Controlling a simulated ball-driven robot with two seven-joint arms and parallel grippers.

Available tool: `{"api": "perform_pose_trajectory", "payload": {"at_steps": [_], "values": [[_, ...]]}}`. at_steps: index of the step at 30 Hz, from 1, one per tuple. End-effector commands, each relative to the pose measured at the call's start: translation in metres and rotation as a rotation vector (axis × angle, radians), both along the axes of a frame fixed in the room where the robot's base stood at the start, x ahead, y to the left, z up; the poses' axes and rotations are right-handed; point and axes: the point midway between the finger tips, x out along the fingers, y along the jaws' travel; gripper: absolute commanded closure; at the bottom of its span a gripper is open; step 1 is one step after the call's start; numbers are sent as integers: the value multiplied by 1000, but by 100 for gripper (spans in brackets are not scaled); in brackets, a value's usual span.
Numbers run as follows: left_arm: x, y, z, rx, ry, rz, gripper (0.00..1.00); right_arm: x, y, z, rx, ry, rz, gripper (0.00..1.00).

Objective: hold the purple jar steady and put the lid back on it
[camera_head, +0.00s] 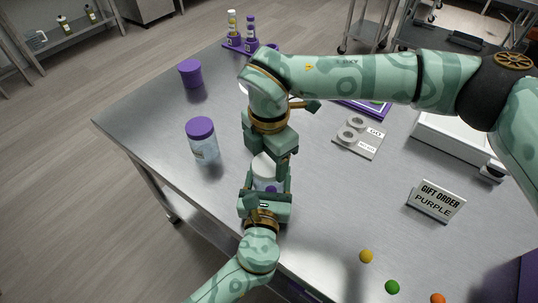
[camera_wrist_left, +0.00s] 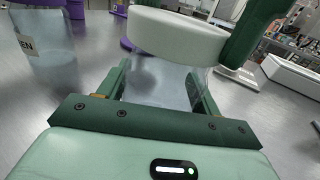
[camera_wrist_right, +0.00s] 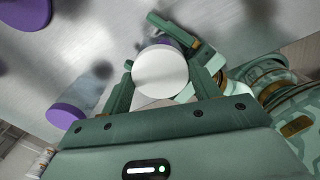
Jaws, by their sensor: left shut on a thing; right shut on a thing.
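The clear jar (camera_head: 268,184) with a purple patch on its front stands at the near edge of the table; its clear wall shows in the left wrist view (camera_wrist_left: 158,82). My left gripper (camera_head: 264,194) is shut around its body from the near side. The white lid (camera_head: 263,163) is at the jar's mouth and shows as a thick white disc in the left wrist view (camera_wrist_left: 178,35) and the right wrist view (camera_wrist_right: 160,71). My right gripper (camera_head: 274,154) comes from above and is shut on the lid. I cannot tell whether the lid is fully seated.
A purple-lidded jar (camera_head: 203,142) stands to the left, with a purple container (camera_head: 190,74) behind it. A plate with rings (camera_head: 359,136) and a "GIFT ORDER PURPLE" sign (camera_head: 436,200) are to the right. Yellow (camera_head: 366,256), green (camera_head: 392,287) and orange (camera_head: 438,299) balls lie near the front.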

Motion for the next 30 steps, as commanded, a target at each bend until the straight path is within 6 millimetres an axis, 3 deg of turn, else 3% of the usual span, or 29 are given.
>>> {"api": "perform_pose_trajectory", "payload": {"at_steps": [9,10,14,17,24,27,30], "values": [[0,0,0,0,0,0,77,0,0,-7,-1,1,0,60],[0,0,0,0,0,0,99,0,0,-7,0,0,0,60],[0,0,0,0,0,0,100,0,0,-7,1,1,-82,60],[0,0,0,0,0,0,100,-1,0,-7,1,2,-304,60],[0,0,0,0,0,0,100,-2,1,-7,1,3,-1025,60],[0,0,0,0,1,-1,100,-4,2,-8,0,7,-1262,60],[0,0,0,0,1,-1,100,-3,1,-8,0,3,-1391,60]]}}
